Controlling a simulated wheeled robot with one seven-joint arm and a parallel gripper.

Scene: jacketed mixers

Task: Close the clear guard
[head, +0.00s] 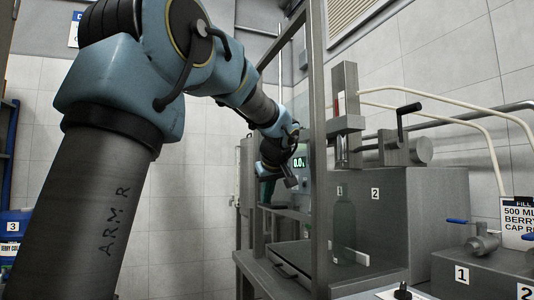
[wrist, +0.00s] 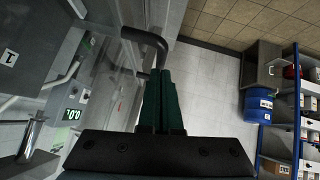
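The clear guard (wrist: 112,75) is a see-through panel on the left of the wrist view, seen at a steep angle. Its dark bent handle (wrist: 148,38) stands out from the panel toward my fingers. My gripper (wrist: 162,78) has its green fingers close together around the handle's near part, which they hide. In the head view my gripper (head: 289,182) is small and partly hidden by my wrist, beside the machine's metal frame (head: 318,140). The guard's outline is hard to make out there, so I cannot tell how far open it stands.
A grey mixer housing (head: 420,210) with a crank (head: 400,125) stands right of the frame post. A greenish bottle (head: 344,232) stands by it. A lit display (head: 299,162) is behind my wrist. Blue shelving (wrist: 295,110) and a blue drum (wrist: 258,105) are across the open floor.

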